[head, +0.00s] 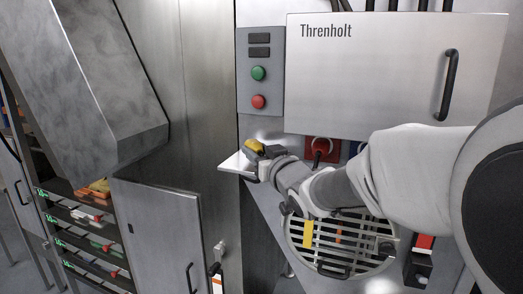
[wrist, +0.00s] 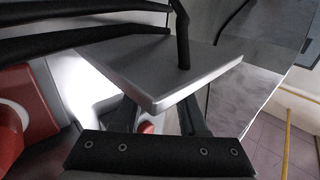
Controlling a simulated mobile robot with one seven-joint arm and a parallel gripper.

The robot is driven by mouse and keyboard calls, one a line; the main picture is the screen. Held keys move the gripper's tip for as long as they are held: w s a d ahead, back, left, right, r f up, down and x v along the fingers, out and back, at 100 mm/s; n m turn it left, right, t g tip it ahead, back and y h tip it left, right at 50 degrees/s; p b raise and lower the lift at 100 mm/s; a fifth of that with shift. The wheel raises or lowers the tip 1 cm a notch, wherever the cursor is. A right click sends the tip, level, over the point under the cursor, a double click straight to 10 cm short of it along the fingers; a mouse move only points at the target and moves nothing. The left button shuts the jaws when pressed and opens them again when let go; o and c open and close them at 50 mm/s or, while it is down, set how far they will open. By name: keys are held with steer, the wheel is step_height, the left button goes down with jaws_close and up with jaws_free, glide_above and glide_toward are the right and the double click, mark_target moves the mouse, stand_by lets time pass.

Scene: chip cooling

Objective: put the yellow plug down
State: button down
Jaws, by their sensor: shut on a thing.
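The yellow plug (head: 254,146) shows in the head view at the end of my arm, just above a small pale shelf (head: 238,164) that juts from the cabinet. My gripper (head: 268,153) is shut on it. The plug looks close over the shelf; I cannot tell whether it touches. In the wrist view, a pale flat plate (wrist: 160,75), likely this shelf, crosses the middle and hides most of my fingers; I cannot make out the plug there.
A round grille (head: 340,250) lies below. A control panel with green and red buttons (head: 258,73) is above. Drawers with parts (head: 92,215) stand left.

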steer(key=shift+f, duration=0.1)
steer(key=shift+f+b, duration=0.3)
steer(key=shift+b, duration=0.2)
steer(key=shift+f, duration=0.2)
steer(key=shift+c, duration=2.3)
jaws_free()
steer(key=shift+f, duration=0.1)
